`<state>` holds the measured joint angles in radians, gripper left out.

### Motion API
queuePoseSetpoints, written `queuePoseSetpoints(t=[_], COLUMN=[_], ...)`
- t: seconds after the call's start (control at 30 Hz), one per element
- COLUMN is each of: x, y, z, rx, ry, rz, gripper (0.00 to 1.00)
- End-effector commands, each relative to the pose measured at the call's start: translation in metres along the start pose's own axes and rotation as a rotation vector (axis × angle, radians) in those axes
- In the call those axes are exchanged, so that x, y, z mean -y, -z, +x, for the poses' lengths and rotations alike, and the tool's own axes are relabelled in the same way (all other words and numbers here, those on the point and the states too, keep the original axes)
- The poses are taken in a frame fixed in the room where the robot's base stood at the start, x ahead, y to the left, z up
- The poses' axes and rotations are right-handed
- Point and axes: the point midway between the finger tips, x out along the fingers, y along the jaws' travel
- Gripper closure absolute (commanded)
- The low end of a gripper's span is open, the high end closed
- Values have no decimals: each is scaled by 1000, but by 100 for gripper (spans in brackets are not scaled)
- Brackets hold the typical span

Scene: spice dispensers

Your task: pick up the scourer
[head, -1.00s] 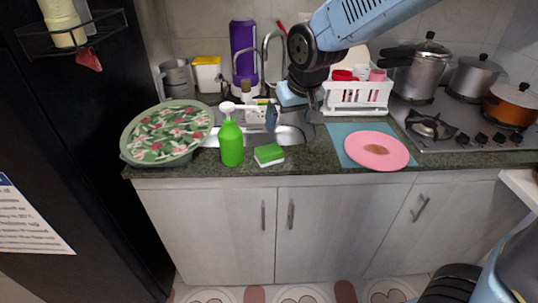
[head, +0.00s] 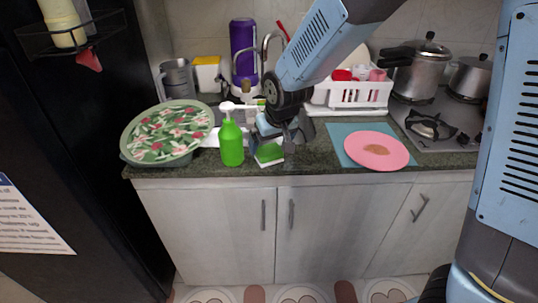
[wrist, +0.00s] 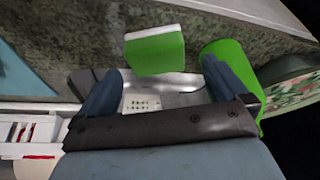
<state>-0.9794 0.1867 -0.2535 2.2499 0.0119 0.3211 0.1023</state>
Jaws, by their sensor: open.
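The scourer (head: 270,154) is a green and white block on the dark counter edge, in front of the sink. In the head view its upper part is partly hidden by my gripper (head: 278,141), which is right above and behind it. In the wrist view the scourer (wrist: 155,50) lies just beyond the fingertips, roughly between them but nearer the top of the picture. My gripper (wrist: 158,82) is open, with two grey-blue fingers spread apart and nothing between them.
A green soap bottle (head: 231,142) stands close to the left of the scourer. A floral round tray (head: 130,154) is further left. A pink plate (head: 376,150) on a blue mat lies to the right. A white dish rack (head: 352,94) stands behind.

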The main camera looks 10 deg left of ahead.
Motion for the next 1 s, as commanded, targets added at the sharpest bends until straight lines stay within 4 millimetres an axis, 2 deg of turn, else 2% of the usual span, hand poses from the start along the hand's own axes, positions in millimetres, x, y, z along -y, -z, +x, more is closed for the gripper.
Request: queuePoseSetpoints(t=[0.17, 0.5, 0.83, 1.0], x=[-2, -5, -5, -5], y=[2, 5, 5, 5], z=[10, 48, 52, 52], rx=[0, 1, -1, -1], ry=[-1, 0, 0, 0], rz=[0, 0, -1, -1], gripper=[0, 0, 0, 15])
